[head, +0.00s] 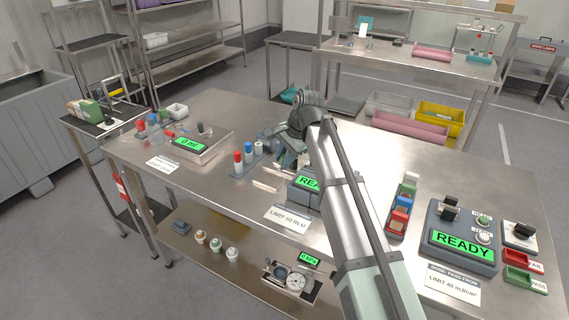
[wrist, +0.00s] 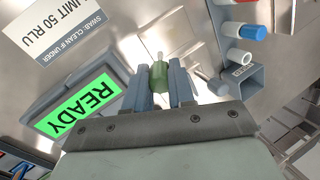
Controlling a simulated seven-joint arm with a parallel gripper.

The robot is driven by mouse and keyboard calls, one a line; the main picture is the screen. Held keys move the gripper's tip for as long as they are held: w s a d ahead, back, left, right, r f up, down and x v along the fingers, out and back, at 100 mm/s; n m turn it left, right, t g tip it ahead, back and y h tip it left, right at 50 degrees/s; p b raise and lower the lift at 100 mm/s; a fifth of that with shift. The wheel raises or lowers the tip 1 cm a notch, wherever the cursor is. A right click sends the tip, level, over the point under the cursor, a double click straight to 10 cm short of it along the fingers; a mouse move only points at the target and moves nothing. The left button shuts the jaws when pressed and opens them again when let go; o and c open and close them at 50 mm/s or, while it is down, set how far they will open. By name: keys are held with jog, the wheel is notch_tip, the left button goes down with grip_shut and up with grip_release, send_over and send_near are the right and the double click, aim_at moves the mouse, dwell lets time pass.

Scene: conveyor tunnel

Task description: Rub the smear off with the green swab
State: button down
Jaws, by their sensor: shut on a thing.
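My gripper (wrist: 162,84) is shut on the green swab (wrist: 159,75), which stands between the two fingers with its pale tip pointing away from my palm. In the head view my gripper (head: 283,161) is low over the steel table beside the READY meter, and my arm hides part of it. I cannot make out the swab clearly there. A thin rectangular outline (wrist: 187,42) lies on the table ahead of the swab tip in the wrist view. I cannot pick out the smear for certain, nor tell whether the tip touches the table.
A grey holder (wrist: 243,78) with red, blue and white capped tubes stands close by on the right in the wrist view; the tubes (head: 247,157) also show in the head view. The green-screened READY meter (wrist: 85,100) is close on the left.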

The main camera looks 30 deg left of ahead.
jog(key=shift+r, duration=0.9)
jog(key=shift+r, duration=0.15)
jog(key=shift+r, duration=1.4)
jog(key=shift+w+d, duration=0.1)
